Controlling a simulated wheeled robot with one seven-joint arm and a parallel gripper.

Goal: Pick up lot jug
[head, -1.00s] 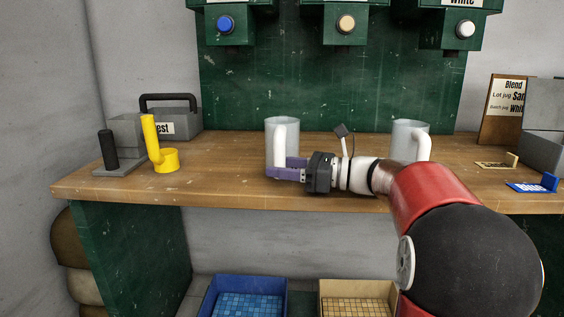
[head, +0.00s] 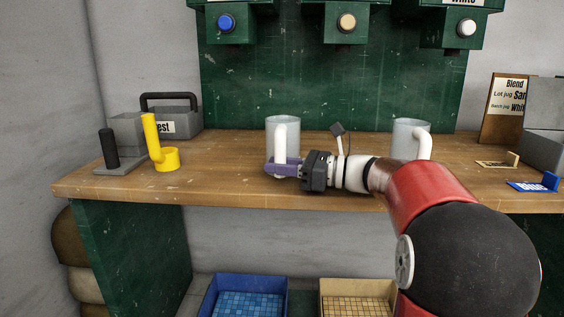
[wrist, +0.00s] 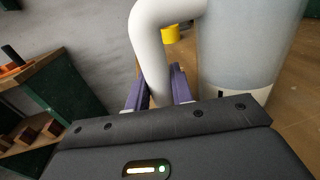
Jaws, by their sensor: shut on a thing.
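A pale grey jug (head: 286,124) with a white upright handle (head: 280,145) stands on the wooden bench, left of centre. My gripper (head: 276,168) is shut on the lower part of this handle, reaching in from the right. In the wrist view the purple fingers (wrist: 158,88) sit on both sides of the white handle (wrist: 150,45), and the jug body (wrist: 245,45) is just to the right. A second, similar jug (head: 407,130) stands farther right, partly behind my arm. I see no label on either jug, so I cannot tell which one is the lot jug.
A yellow scoop-like holder (head: 165,158) and a grey case (head: 180,117) stand at the left. A card board (head: 502,110) and small tags (head: 530,186) are at the right. Dispensers with buttons (head: 346,24) hang above. Blue (head: 240,282) and tan bins sit below.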

